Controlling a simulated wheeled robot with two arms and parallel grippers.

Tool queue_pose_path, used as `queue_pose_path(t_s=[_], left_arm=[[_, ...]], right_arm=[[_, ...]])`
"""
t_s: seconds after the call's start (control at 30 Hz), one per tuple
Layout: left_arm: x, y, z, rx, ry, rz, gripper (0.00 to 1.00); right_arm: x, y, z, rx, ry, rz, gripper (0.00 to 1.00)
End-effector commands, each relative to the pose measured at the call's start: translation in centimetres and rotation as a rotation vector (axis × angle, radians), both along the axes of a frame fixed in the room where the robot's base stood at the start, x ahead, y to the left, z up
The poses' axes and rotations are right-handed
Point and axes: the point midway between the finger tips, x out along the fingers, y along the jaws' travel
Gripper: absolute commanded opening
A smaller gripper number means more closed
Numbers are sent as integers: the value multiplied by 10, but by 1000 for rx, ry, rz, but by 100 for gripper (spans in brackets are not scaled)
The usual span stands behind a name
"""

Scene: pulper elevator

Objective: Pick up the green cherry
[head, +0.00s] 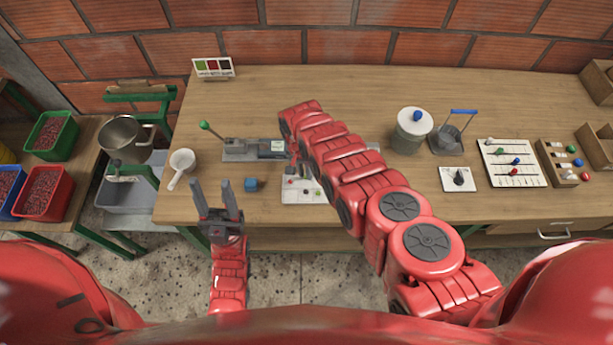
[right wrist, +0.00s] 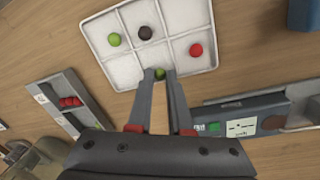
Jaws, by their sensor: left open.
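The white sorting tray (head: 297,198) lies near the table's front edge in the head view, partly hidden by my right arm. In the right wrist view the tray (right wrist: 124,70) has several compartments. One green cherry (right wrist: 114,39), a dark cherry (right wrist: 146,32) and a red cherry (right wrist: 196,49) lie in it. Another green cherry (right wrist: 160,73) sits between the fingertips of my right gripper (right wrist: 160,75), at the tray's near edge. The fingers touch it on both sides; its height above the tray is unclear. My left gripper (head: 218,190) is open and empty at the table's front edge.
A device with a green-knobbed lever (head: 240,150) stands behind the tray. A lidded jar (head: 411,132) and a pegboard (head: 512,164) stand to the right.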

Motion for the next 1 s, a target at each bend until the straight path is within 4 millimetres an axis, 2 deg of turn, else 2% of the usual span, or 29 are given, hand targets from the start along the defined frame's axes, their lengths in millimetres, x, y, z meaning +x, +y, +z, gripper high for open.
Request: queue_pose_path(t_s=[0.03, 0.67, 1.0], left_arm=[[0, 0, -1, 0, 0, 0, 50], [0, 0, -1, 0, 0, 0, 50], [0, 0, 3, 0, 0, 0, 50]], right_arm=[[-6, -4, -6, -8, 15, -2, 0], [-8, -6, -8, -12, 22, -5, 0], [-6, -5, 7, -9, 19, -4, 0]])
